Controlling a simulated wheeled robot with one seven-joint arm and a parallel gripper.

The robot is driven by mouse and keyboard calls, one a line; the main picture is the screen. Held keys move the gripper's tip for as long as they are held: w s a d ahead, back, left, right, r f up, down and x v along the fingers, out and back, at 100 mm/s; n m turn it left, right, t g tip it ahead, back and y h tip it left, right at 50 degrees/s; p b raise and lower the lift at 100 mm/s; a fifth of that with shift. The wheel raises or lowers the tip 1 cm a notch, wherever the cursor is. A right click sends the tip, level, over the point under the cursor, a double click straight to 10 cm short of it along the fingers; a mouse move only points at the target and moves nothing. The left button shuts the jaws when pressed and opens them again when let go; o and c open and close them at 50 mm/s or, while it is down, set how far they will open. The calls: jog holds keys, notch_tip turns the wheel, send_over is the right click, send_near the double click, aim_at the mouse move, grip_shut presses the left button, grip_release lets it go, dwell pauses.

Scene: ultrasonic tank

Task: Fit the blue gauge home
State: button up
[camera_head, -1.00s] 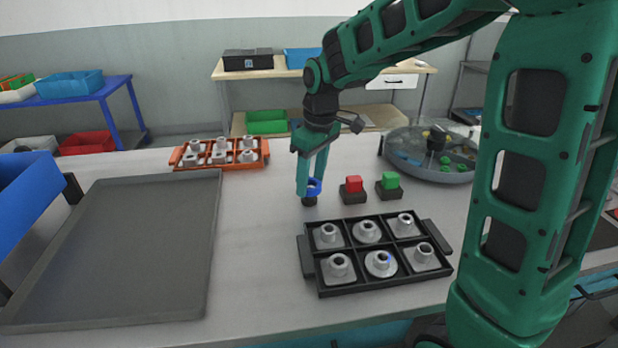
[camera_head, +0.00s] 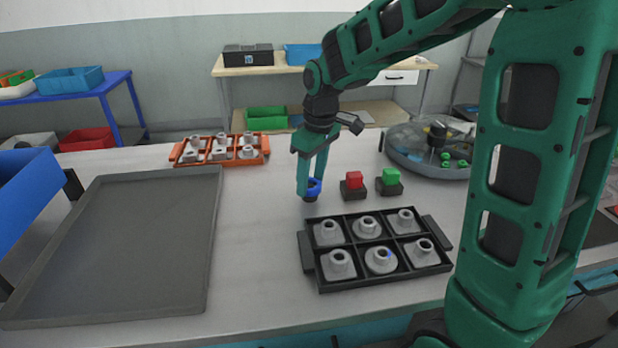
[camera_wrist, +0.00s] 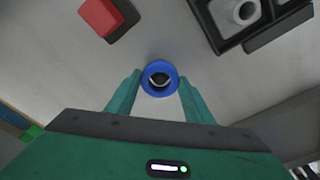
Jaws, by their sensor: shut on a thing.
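The blue gauge (camera_head: 314,188) is a blue ring with a dark part under it, held between my gripper's fingertips (camera_head: 310,190) over the table, left of the black tray. In the wrist view the gauge (camera_wrist: 160,78) sits between the two green fingers, its dark opening facing the camera. I cannot tell whether it clears the table. The black tray (camera_head: 312,270) has several compartments, each holding a grey fitting with a raised hollow neck. The front middle fitting (camera_head: 378,264) is round and carries a small blue mark on its neck.
A red block (camera_head: 354,180) and a green block (camera_head: 390,176) on dark bases stand right of my gripper. An orange tray of fittings (camera_head: 220,160) is behind left, a round grey basin (camera_head: 428,170) behind right. A large empty grey tray (camera_head: 130,240) lies left.

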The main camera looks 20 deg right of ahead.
jog(key=shift+f, duration=0.8)
dwell(2.7)
jog(key=o, duration=1.3)
jog(key=r, duration=0.7)
jog(key=s+r, duration=0.1)
jog(key=r, duration=0.2)
jog(key=shift+d+r, duration=0.3)
jog(key=shift+d, duration=0.1)
